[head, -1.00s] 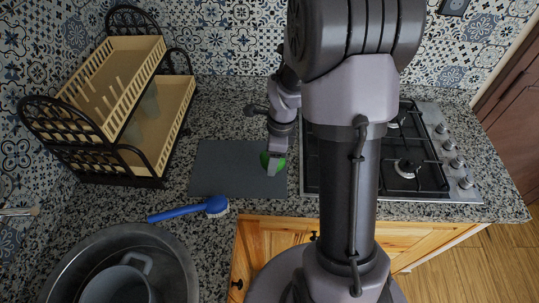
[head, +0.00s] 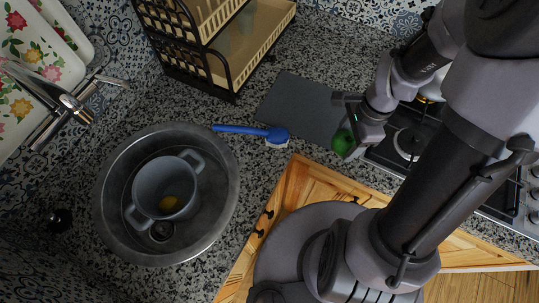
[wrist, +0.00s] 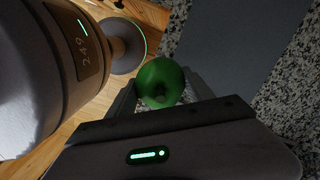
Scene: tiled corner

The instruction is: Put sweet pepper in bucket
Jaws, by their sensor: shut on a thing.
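A green sweet pepper (head: 343,141) is held in my gripper (head: 352,146), near the right end of the grey mat. In the wrist view the pepper (wrist: 160,82) sits between the two fingers of my gripper (wrist: 160,92), which are shut on it. The grey bucket (head: 147,185) stands inside the round metal sink at the left of the head view. The bucket does not show in the wrist view.
The metal sink (head: 226,207) has a faucet (head: 62,100) behind it. A blue brush (head: 243,130) lies on the counter between sink and mat (head: 296,108). A dish rack (head: 272,22) stands at the back. The gas hob (head: 397,165) is at right.

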